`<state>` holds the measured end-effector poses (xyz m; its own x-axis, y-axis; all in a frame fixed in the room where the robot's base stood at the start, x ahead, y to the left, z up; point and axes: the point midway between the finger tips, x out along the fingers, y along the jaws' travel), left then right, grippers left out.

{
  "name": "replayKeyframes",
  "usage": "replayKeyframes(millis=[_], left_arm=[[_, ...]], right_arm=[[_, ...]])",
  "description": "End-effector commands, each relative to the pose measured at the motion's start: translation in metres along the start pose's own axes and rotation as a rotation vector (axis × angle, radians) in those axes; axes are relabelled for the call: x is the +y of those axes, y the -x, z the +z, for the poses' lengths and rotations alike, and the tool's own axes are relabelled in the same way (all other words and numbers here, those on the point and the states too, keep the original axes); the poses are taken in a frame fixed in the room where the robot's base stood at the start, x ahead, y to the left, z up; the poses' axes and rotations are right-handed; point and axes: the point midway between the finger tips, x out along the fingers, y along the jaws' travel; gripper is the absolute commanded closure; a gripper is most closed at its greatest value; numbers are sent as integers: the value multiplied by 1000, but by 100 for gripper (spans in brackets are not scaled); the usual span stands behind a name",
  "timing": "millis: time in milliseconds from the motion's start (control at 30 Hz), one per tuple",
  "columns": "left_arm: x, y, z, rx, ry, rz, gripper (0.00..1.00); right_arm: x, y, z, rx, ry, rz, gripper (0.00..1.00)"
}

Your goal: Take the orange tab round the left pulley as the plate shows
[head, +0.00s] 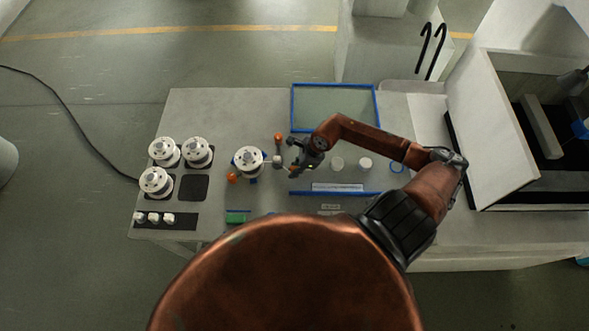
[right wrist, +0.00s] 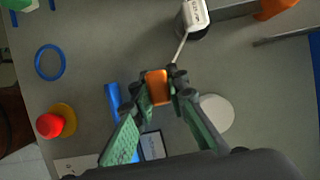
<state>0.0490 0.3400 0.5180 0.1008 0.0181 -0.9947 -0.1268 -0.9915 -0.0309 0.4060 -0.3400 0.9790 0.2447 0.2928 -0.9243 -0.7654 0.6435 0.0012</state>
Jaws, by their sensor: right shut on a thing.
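My right gripper (right wrist: 160,85) is shut on the orange tab (right wrist: 157,90), above the table in the right wrist view. A thin pale wire runs from the tab up to a small white-topped block (right wrist: 194,14). In the head view the right gripper (head: 294,166) is just right of that block (head: 277,161). The left pulley, a pale disc (head: 337,163), lies to the gripper's right; it seems to be the disc in the right wrist view (right wrist: 215,113), partly behind a finger. The right pulley (head: 365,163) is beyond it. The plate (head: 337,187) is too small to read. My left gripper is out of view.
A white spool (head: 249,158) stands left of the block, with orange knobs (head: 278,136) near it. Several spools (head: 164,151) stand at the left. A blue-rimmed tray (head: 378,105) is behind. A blue strip (head: 305,193) lies in front, and a blue ring (head: 397,167) at right.

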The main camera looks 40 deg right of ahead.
Motion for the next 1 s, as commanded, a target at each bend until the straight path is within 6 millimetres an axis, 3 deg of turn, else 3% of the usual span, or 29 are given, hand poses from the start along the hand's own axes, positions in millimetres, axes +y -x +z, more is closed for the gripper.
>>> replayKeyframes(millis=[267, 1000], left_arm=[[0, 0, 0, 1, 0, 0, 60], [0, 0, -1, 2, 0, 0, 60]], right_arm=[[0, 2, -3, 1, -1, 0, 100], [0, 26, -61, 3, -2, 1, 100]])
